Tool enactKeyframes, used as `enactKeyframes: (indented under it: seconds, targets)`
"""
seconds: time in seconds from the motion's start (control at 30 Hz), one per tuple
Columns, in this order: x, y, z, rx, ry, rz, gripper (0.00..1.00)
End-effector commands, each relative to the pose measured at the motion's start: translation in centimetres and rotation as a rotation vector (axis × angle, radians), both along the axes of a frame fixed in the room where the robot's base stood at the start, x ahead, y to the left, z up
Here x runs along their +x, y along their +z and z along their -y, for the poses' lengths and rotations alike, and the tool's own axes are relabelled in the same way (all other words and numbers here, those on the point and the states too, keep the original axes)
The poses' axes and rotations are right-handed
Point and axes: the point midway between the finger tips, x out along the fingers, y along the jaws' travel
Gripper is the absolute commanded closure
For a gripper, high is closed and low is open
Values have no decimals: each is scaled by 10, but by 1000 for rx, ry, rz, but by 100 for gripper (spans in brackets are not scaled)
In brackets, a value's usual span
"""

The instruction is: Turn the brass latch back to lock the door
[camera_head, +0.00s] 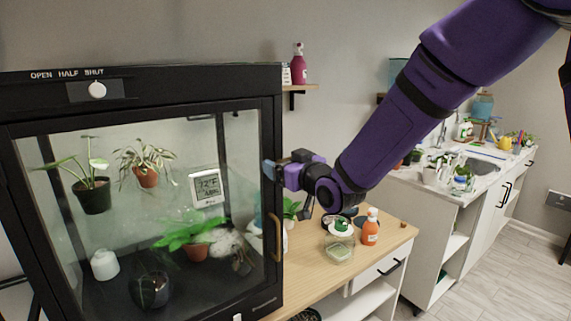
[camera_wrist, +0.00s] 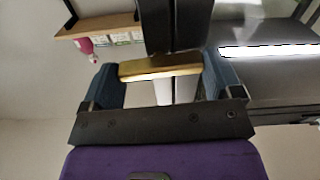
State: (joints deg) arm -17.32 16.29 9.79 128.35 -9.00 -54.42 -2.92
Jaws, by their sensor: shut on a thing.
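The brass latch (camera_wrist: 160,67) lies crosswise between the two blue fingers of my gripper (camera_wrist: 161,76) in the wrist view, at the seam of the dark frame. My gripper is shut on it, one finger at each end. In the head view my gripper (camera_head: 270,170) is at the right edge of the black-framed glass door (camera_head: 272,130), and it hides the latch there. The door looks closed against the cabinet frame. A curved brass-coloured handle (camera_head: 276,238) sits lower on the door's right side.
Potted plants and a thermometer display (camera_head: 207,187) show behind the glass. A white knob (camera_head: 97,90) is on the cabinet top under "OPEN HALF SHUT". A wooden bench (camera_head: 385,245) to the right holds a glass jar (camera_head: 340,243) and an orange bottle (camera_head: 371,228). A wall shelf (camera_head: 300,88) is above.

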Motion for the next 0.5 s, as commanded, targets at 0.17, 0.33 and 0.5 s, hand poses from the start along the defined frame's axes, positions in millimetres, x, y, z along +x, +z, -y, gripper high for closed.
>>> enactKeyframes:
  seconds: [0.17,0.33,0.5]
  targets:
    - [0,0,1,81,0,-55,39]
    - [0,0,0,92,0,-64,38]
    - [0,0,0,92,0,-64,13]
